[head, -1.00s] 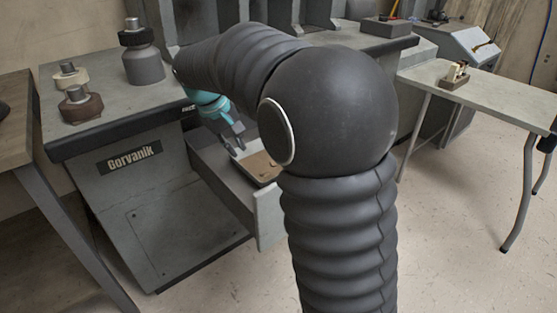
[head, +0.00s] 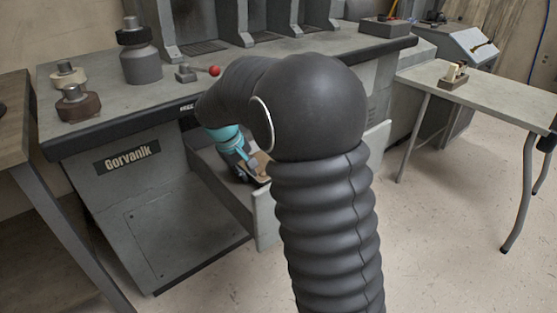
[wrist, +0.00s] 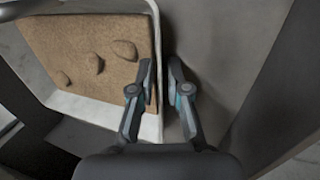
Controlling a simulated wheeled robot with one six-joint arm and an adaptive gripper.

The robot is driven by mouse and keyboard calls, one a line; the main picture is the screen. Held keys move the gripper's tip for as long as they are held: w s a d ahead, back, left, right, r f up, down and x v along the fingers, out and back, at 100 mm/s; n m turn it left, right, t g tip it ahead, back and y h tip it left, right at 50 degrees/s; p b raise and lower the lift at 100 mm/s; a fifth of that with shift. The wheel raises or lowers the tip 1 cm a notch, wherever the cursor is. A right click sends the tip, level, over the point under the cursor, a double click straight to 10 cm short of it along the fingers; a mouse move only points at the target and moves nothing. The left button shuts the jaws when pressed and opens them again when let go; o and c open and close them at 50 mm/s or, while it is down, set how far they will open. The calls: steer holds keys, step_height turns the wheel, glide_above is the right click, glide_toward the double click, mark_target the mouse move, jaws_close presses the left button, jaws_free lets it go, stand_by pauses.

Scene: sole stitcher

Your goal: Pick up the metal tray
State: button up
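The metal tray shows in the wrist view as a pale shallow tray (wrist: 88,106) with a raised rim, holding a brown, cork-like slab (wrist: 85,55) with several small lumps. It lies inside the pulled-out drawer (head: 266,218). My gripper (wrist: 161,68) straddles the tray's right wall, with one finger on the inside over the slab's edge and the other outside. The fingers are apart, with a small gap around the wall. In the head view my gripper (head: 255,168) is low in the drawer, and my arm hides most of the tray.
The drawer's grey walls stand close around the tray. Above is the machine's table (head: 105,85) with a grey bottle-shaped part (head: 142,62), a brown knob-like part (head: 79,103) and a red-tipped lever (head: 213,71). A side table (head: 480,90) stands at right.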

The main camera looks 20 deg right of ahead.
jaws_close()
steer(key=shift+r, duration=0.1)
